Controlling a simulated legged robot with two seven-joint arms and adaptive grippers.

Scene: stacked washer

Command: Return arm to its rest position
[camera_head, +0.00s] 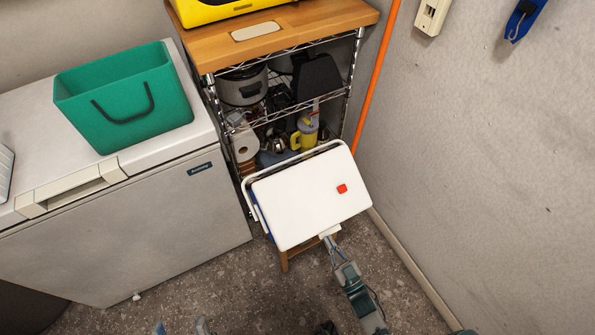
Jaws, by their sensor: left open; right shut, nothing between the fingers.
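My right arm comes up from the bottom. Its gripper (331,241) is shut at the near edge of the white lid of a cooler (300,205), with nothing seen between its fingers. I cannot tell whether it touches the lid. The lid looks closed and has a small red patch. A bit of blue body shows at its left, and a white handle frame runs behind it. My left gripper (182,327) shows only as fingertips at the bottom edge, set apart and empty over the floor.
The cooler stands on a wooden stool (284,262). A chest freezer (120,240) with a green bin (125,100) is at the left. A wire shelf with a wooden top (290,35) stands behind. A wall (500,150) bounds the right. Speckled floor (240,290) is open in front.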

